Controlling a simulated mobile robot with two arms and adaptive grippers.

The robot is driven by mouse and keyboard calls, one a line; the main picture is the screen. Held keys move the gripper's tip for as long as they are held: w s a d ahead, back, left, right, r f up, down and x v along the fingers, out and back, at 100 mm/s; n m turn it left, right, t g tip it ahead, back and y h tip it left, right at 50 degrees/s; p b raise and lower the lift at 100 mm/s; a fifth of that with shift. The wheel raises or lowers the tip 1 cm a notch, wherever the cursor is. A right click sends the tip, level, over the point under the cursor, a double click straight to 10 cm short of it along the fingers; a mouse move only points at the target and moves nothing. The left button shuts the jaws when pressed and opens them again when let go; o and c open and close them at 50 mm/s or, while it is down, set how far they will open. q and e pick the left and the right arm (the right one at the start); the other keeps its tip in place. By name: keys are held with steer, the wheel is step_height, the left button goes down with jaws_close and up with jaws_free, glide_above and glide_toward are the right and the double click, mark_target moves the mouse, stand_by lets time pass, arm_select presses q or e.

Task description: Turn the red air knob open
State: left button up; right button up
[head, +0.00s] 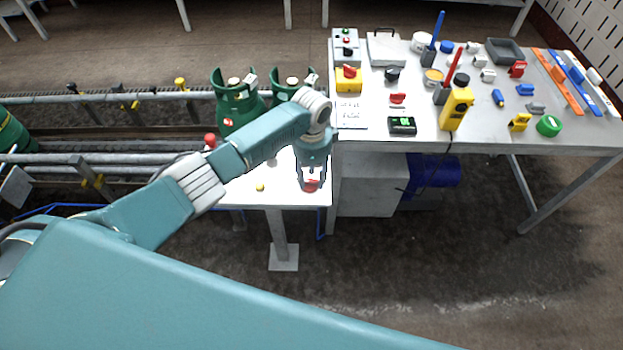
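A small red part, which looks like the red air knob (311,187), shows at the front right of the small white table (240,192). My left gripper (311,180) points down right at it, and the wrist and gripper hide most of the knob. I cannot tell whether the fingers touch it or how far they are open. The knob's turn position is too small and covered to read. My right gripper is out of view.
Two green gas cylinders (236,104) stand behind the white table, by the conveyor rails (150,93). A grey workbench (375,138) on the right holds many tools, a yellow box with a red switch (348,80) and a red valve part (398,98). A yellow button (260,187) is left of the gripper.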

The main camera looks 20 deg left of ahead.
mark_target(311, 182)
arm_select(q)
step_height(311, 182, up, 10)
stand_by(0.3)
stand_by(0.3)
